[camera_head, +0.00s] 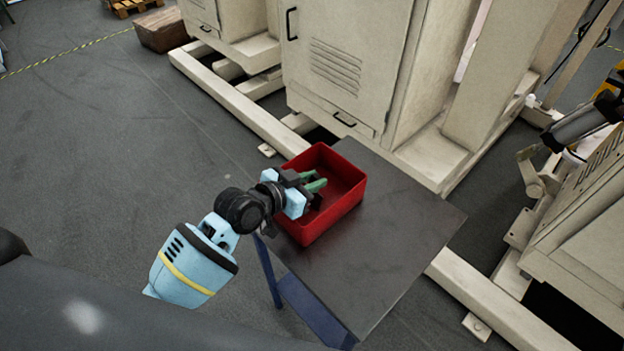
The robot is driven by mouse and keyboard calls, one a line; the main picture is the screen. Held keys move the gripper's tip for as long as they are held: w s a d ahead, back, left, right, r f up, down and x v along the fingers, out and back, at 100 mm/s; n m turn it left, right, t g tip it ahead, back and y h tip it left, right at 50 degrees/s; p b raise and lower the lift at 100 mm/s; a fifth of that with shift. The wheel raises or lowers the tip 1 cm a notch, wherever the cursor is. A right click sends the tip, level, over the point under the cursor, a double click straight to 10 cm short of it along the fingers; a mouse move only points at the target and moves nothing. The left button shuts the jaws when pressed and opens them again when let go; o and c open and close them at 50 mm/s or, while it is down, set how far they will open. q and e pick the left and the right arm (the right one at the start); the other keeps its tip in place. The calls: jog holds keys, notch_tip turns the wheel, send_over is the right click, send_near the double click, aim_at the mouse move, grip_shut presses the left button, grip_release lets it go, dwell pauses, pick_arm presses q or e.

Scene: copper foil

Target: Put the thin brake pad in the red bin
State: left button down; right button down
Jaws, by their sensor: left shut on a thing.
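The red bin (345,206) stands on a dark table, its open top facing up. My left gripper (314,184), with green fingertips, reaches in from the left over the bin's near left wall, and its fingers are over the inside of the bin. It is shut on a small dark piece, the thin brake pad (316,201), which is mostly hidden by the gripper. I cannot tell whether the pad touches the bin's floor. My right gripper is not in view.
The dark table (400,235) has bare room to the right of and in front of the bin. Large beige machine cabinets (345,60) stand behind the table, with another machine (580,210) at the right. Grey floor (90,130) is clear at the left.

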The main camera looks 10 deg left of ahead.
pick_arm(q)
jog(key=c, duration=1.7)
grip_release()
jog(key=shift+f, duration=0.1)
jog(key=o, duration=0.4)
jog(key=shift+r, duration=0.25)
jog(key=v, duration=1.2)
